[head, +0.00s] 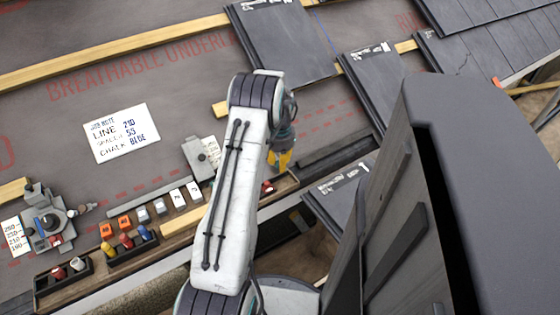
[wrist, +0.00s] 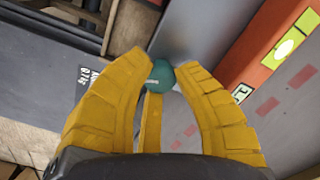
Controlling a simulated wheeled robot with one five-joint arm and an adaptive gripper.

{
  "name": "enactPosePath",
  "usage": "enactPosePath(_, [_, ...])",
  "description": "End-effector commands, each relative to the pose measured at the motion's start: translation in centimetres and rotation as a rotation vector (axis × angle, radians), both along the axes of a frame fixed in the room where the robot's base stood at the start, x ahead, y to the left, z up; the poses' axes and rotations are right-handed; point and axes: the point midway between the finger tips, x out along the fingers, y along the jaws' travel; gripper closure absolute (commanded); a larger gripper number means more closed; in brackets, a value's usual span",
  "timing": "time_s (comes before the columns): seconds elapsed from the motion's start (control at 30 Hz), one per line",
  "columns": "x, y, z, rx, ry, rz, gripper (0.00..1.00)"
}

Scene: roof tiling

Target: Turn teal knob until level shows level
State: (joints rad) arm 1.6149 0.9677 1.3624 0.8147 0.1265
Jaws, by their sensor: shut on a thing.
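The teal knob (wrist: 160,75) shows in the wrist view, round with a small pale mark, at the end of a grey bar. My gripper (wrist: 160,70) has its yellow fingers closed around the knob, one on each side. In the head view my gripper (head: 281,158) points down at the roof's lower edge, and the knob cannot be made out there. An orange level (wrist: 275,50) lies right of the knob in the wrist view.
A job note (head: 121,133) lies on the grey underlay. A chalk-line tool (head: 48,222) and trays of coloured pieces (head: 130,246) stand at lower left. Dark tiles (head: 285,45) and wooden battens (head: 110,50) lie above. A dark tile stack stands close at right.

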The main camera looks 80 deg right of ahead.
Motion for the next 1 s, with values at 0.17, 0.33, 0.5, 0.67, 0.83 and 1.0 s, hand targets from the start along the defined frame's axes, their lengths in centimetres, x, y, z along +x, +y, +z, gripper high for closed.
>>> enactPosePath(0.17, [0.00,0.07,-0.08,0.004,-0.001,0.119,1.00])
enactPosePath(0.33, [0.01,0.07,-0.11,0.005,-0.001,0.210,1.00])
enactPosePath(0.5, [0.02,0.07,-0.11,0.005,-0.002,0.268,1.00])
enactPosePath(0.67, [0.03,0.07,-0.12,0.006,-0.002,0.295,1.00])
enactPosePath(0.83, [0.03,0.07,-0.12,0.006,-0.002,0.301,1.00])
enactPosePath(1.0, [0.03,0.08,-0.12,0.006,-0.002,0.300,1.00])
